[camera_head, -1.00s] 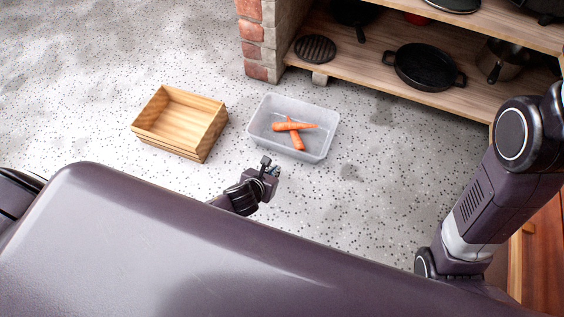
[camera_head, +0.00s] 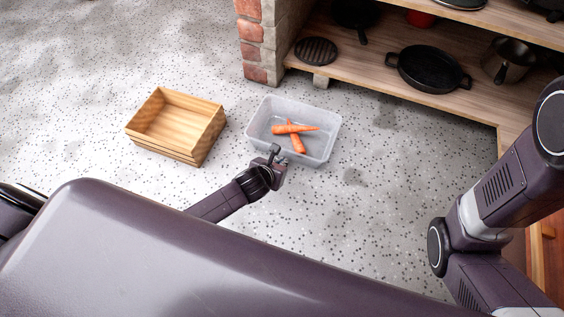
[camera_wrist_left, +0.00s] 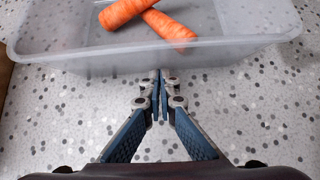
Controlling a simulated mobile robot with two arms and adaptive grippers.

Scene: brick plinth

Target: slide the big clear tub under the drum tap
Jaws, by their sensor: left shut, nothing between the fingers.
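The big clear tub (camera_head: 318,157) sits on the speckled floor with carrots (camera_head: 296,131) lying crossed inside it. My left gripper (camera_head: 275,156) is at the tub's near wall, toward its left corner. In the left wrist view the tub's near wall (camera_wrist_left: 220,52) spans the top of the picture. My left gripper (camera_wrist_left: 160,75) is shut and empty there, its fingertips at or very close to the wall; I cannot tell whether they touch. My right arm shows at the right, but its gripper is out of the picture. No drum tap is visible.
A wooden crate (camera_head: 150,150) stands on the floor left of the tub, with a gap between. Behind are a brick pillar (camera_head: 255,42) and a wooden shelf (camera_head: 365,80) with a black pan (camera_head: 430,68). The floor right of the tub is clear.

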